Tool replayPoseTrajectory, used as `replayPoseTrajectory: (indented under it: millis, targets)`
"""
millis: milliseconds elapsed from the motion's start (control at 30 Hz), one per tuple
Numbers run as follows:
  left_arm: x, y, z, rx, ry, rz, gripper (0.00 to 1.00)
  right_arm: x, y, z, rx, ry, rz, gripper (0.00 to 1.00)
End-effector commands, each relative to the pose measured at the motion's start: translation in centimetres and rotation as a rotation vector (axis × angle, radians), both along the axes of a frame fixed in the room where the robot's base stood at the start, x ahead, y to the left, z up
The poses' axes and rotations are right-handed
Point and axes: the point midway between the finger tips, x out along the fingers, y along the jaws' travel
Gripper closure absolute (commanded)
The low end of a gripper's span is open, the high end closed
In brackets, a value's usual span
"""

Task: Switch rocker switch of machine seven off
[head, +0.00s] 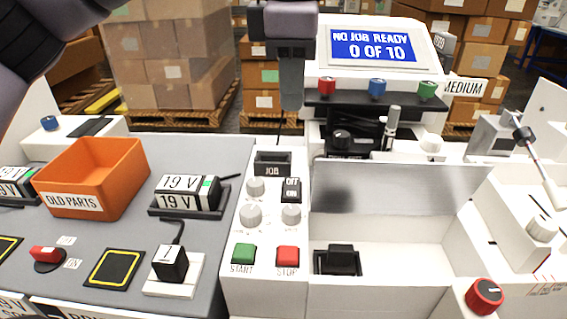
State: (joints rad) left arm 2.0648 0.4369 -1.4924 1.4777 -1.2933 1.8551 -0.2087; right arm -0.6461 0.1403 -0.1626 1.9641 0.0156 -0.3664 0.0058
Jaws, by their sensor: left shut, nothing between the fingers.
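A small black rocker switch (291,190) sits on the white control panel (262,283) near the middle of the head view. Its upper half reads OFF and its lower half ON; I cannot tell which half is pressed in. My left gripper (291,106) points down, shut and empty, above and behind the switch in the picture, apart from it. The machine's display (374,46) reads NO JOB READY, 0 OF 10. I cannot make out a machine number. My right gripper is not in view.
Around the switch are grey knobs (251,214), a JOB slot (272,163), a green START button (243,253) and a red STOP button (288,256). An orange OLD PARTS bin (93,170) and 19 V packs (188,192) stand left. An open white bay (390,255) lies right.

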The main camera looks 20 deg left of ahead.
Motion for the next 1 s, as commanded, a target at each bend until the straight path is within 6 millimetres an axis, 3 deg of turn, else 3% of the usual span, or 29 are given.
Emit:
replayPoseTrajectory:
  millis: [367,1000]
  targets:
    - [0.1,0.1,-0.7,0.001,0.001,0.000,1.00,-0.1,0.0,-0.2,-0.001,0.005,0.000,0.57]
    - [1.8,0.6,-12.2,0.002,0.002,0.000,1.00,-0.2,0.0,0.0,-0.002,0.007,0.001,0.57]
